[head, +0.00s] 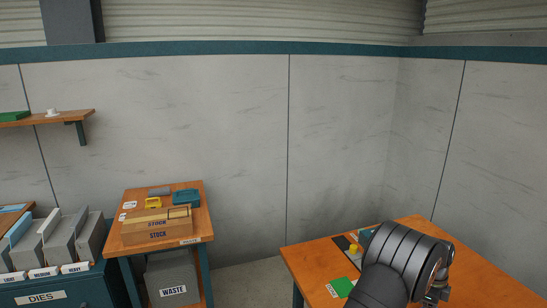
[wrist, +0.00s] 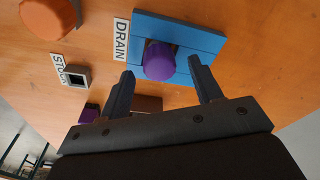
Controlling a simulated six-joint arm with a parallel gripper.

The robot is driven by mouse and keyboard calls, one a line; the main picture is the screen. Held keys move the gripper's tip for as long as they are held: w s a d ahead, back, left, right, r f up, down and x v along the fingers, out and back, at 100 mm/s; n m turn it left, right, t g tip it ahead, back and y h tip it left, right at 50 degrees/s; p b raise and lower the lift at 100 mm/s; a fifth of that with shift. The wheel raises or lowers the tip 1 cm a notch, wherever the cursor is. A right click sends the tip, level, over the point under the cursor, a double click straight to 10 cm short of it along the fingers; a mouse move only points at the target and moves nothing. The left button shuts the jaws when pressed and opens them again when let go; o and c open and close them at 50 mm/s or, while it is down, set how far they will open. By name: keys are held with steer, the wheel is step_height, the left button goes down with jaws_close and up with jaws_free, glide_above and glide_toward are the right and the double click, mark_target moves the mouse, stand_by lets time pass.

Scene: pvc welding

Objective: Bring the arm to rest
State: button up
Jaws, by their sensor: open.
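My gripper (wrist: 161,65) is open in the wrist view, its two dark fingers spread apart. A purple round-topped piece (wrist: 159,60) shows between the fingertips, with a gap on each side, so nothing is held. The piece is on a blue plate (wrist: 205,40) beside a DRAIN label (wrist: 121,40). How far the fingertips are from it in depth I cannot tell. In the head view my dark arm reaches over the right-hand wooden table (head: 312,265); my fingers are not clearly visible there.
An orange round object (wrist: 47,18), a STOCK label (wrist: 60,70), a grey square socket (wrist: 77,76) and a small purple block (wrist: 89,114) are nearby. In the head view, a green square (head: 342,287) lies left of my arm. A side table (head: 200,215) holds cardboard STOCK boxes (head: 157,232).

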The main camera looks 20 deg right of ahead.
stand_by(0.3)
step_height(320, 180, up, 8)
step_height(320, 180, down, 9)
steer(key=shift+r, duration=0.1)
steer(key=n, duration=0.3)
steer(key=shift+r, duration=0.1)
steer(key=n, duration=0.6)
steer(key=shift+s+t+h, duration=0.1)
steer(key=shift+t+h, duration=0.3)
steer(key=n, duration=0.4)
steer(key=shift+t, duration=0.3)
steer(key=n, duration=0.5)
steer(key=shift+s+a+r, duration=0.1)
steer(key=shift+r, duration=0.75)
steer(key=shift+s+a+r, duration=0.1)
steer(key=shift+r, duration=0.75)
